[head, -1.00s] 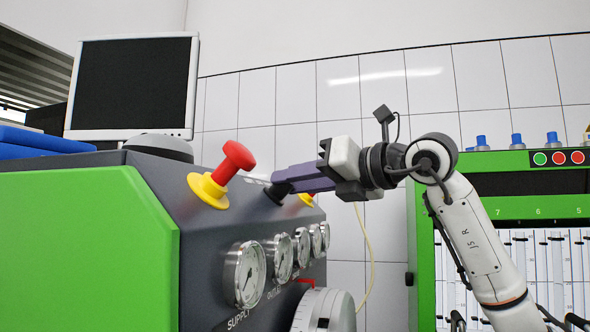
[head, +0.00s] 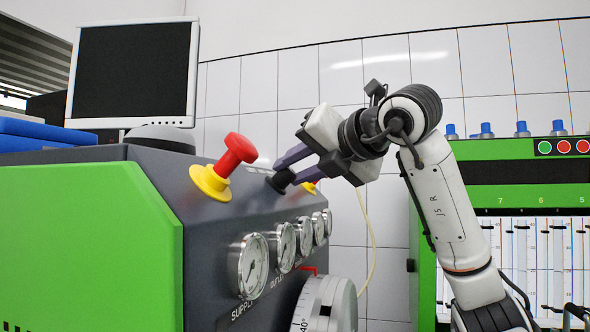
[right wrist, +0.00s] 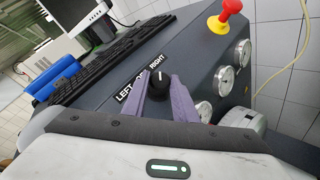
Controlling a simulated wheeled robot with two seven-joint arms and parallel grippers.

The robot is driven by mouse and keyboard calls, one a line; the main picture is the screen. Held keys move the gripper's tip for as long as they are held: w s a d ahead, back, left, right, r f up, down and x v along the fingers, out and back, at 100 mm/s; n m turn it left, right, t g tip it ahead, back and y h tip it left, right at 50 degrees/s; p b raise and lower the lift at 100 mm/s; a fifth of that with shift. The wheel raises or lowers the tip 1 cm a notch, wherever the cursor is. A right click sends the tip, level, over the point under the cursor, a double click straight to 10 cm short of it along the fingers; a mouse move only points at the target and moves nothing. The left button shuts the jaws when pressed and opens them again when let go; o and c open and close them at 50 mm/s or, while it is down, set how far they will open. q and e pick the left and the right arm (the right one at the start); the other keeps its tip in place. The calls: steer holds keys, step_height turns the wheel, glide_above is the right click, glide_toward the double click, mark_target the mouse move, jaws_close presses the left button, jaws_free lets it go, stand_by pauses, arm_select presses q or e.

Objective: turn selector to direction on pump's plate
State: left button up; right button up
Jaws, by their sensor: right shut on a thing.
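The selector (right wrist: 158,84) is a small black knob on the sloped panel. Its white mark points up in the right wrist view, toward the RIGHT label (right wrist: 160,58); the LEFT label (right wrist: 123,97) is at the lower left. The middle label is partly hidden by a finger. My right gripper (head: 283,178) has its purple fingers on both sides of the selector, shut on it. The fingers also show in the right wrist view (right wrist: 161,95). My left gripper is not in view. I see no pump plate in these frames.
A red and yellow emergency button (head: 232,154) stands close left of the gripper. Gauges (head: 253,266) line the front panel below, with a dial (head: 325,303) under them. A monitor (head: 134,72) stands behind, and a green cabinet (head: 490,160) is at the right.

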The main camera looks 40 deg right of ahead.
steer(key=o, duration=1)
steer(key=shift+o, duration=0.2)
steer(key=b+v, duration=0.1)
steer(key=v, duration=0.9)
steer(key=shift+s, duration=0.2)
